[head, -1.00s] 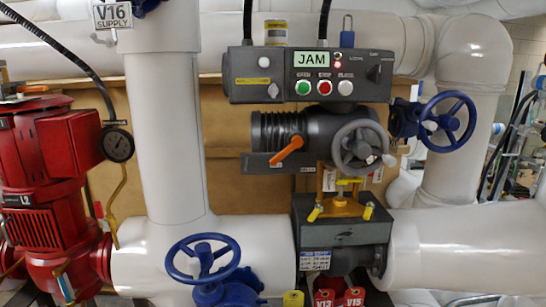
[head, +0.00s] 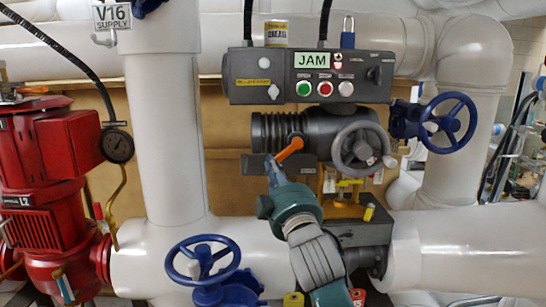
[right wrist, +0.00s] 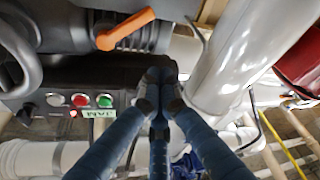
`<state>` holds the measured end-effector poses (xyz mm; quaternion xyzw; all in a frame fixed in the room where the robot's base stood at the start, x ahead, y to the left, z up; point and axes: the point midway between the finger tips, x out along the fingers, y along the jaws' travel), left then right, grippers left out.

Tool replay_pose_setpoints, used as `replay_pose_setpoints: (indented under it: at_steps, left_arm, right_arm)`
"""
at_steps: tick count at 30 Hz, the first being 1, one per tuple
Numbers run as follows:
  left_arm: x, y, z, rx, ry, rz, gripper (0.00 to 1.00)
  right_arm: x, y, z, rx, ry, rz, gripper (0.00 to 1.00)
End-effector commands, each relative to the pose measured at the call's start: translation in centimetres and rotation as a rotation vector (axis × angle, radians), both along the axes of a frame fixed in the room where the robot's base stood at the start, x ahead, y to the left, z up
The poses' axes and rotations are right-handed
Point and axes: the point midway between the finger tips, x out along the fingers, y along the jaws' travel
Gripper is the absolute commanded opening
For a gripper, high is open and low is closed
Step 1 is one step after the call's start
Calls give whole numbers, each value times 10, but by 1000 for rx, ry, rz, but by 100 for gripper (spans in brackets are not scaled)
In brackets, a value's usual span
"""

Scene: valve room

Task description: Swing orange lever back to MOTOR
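The orange lever (head: 289,150) is on the front of the dark actuator body (head: 318,125), tilted from upper right to lower left. My right gripper (head: 271,164) has come in from below, its fingertips by the lever's lower left end. In the right wrist view the orange lever (right wrist: 125,30) shows whole, and the blue-grey fingers of my right gripper (right wrist: 160,76) are pressed together with nothing visible between them. The fingertips look apart from the lever there; contact cannot be told from the head view. The grey handwheel (head: 360,147) sits right of the lever. My left gripper is not in view.
The control box (head: 310,76) above has a display reading JAM and several buttons. A blue handwheel (head: 448,122) is at the right, another blue handwheel (head: 203,261) below left. A white vertical pipe (head: 165,140) and red pump (head: 50,170) stand left.

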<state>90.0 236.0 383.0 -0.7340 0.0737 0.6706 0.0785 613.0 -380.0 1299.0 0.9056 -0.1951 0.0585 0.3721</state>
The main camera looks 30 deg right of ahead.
Motion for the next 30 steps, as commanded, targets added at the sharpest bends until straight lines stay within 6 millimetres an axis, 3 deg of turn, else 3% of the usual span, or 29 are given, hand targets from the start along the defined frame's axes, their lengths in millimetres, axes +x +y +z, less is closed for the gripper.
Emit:
replay_pose_setpoints:
  at_steps: [13,27,30]
  left_arm:
    - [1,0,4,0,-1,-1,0]
    - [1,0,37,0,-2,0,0]
    - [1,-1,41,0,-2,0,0]
  right_arm:
    - [8,-3,4,0,0,-1,0]
    - [92,-32,29,2,1,-1,0]
    - [87,-41,13,-1,6,-2,0]
